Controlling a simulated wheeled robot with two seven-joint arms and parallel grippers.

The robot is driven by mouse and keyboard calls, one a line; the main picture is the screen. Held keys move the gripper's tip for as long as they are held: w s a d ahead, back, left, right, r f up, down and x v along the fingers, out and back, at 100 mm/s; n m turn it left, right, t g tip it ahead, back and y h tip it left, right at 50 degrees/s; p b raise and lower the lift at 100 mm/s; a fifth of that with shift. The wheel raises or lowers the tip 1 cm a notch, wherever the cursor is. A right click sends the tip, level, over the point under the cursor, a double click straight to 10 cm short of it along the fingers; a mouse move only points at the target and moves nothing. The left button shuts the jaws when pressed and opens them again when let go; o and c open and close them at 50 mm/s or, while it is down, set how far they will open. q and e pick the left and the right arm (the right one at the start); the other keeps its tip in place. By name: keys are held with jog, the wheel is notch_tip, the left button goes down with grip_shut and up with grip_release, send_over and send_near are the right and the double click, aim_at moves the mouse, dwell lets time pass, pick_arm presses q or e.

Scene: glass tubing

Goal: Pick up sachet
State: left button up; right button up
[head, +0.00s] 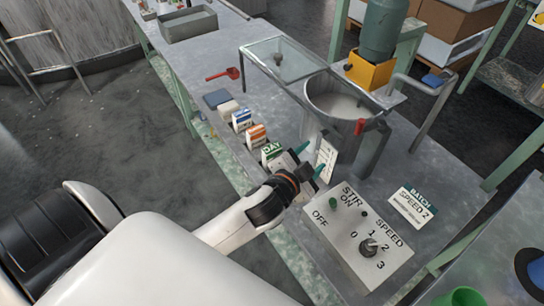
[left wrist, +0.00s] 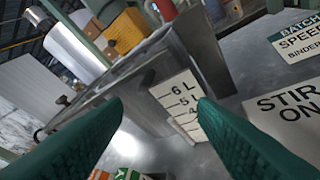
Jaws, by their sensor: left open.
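A row of sachets stands along the near left edge of the metal table: a blue-and-white sachet (head: 242,120), an orange-and-white sachet (head: 257,135) and a green-and-white sachet (head: 271,152) marked "DAY". My left gripper (head: 312,159) is open, with teal fingers, just right of the green sachet and in front of the mixing vessel. In the left wrist view nothing is held between the fingers (left wrist: 160,112). The tops of the orange sachet (left wrist: 100,174) and green sachet (left wrist: 127,174) show at the bottom edge. My right gripper is not in view.
A steel vessel (head: 369,106) with a litre-scale label (left wrist: 181,101) stands close beyond the fingers. A control panel (head: 345,232) with a speed knob lies to the right. A batch card (head: 412,206), red tool (head: 224,74) and grey tray (head: 188,25) also rest here.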

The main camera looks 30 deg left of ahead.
pick_arm(q)
jog(key=w+d+r+m+t+h, duration=0.4)
jog(key=d+r+m+h, duration=0.2)
jog(key=r+m, duration=0.25)
jog(key=d+r+m+g+h, duration=0.2)
jog(key=d+r+m+h, duration=0.15)
jog(key=m+h, duration=0.3)
jog(key=m+g+y, duration=1.2)
jog(key=m+g, duration=0.5)
jog(key=m, duration=0.1)
send_over(272, 147)
jog(key=d, duration=0.1)
notch_tip(272, 147, down, 12)
jog(key=shift+d+r+b, duration=0.1)
jog(key=shift+b, duration=0.2)
jog(key=shift+y, duration=0.25)
jog(key=f, duration=0.4)
jog(key=a+f, duration=0.1)
jog(key=f, duration=0.1)
jog(key=shift+a+f+p, duration=0.1)
jog(key=shift+f+p, duration=0.35)
jog(key=shift+f, duration=2.5)
jog(key=shift+r, duration=0.1)
grip_shut()
